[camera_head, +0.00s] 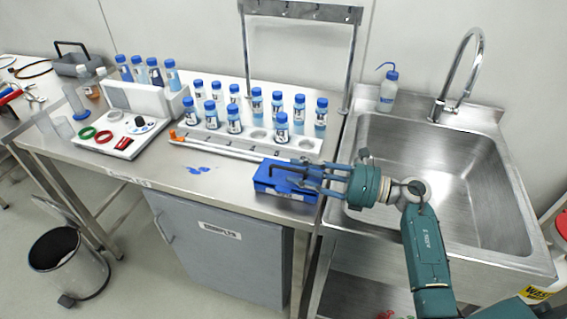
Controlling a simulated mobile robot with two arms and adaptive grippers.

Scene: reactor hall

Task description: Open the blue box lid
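The blue box (268,182) sits near the front right edge of the steel bench, beside the sink. Its lid looks closed, with a dark bar-like handle on top. My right gripper (303,173) reaches in from the right over the box. Its two fingers look spread apart at the lid and handle, and partly cover the box's right side. I cannot tell whether they touch it. My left gripper is not in view.
A white rack (265,142) of blue-capped vials stands behind the box, with a long orange-tipped tool (215,147) along its front. The steel sink (425,165) with a tall faucet (466,75) lies right. Blue scraps (199,170) lie on bare bench to the left.

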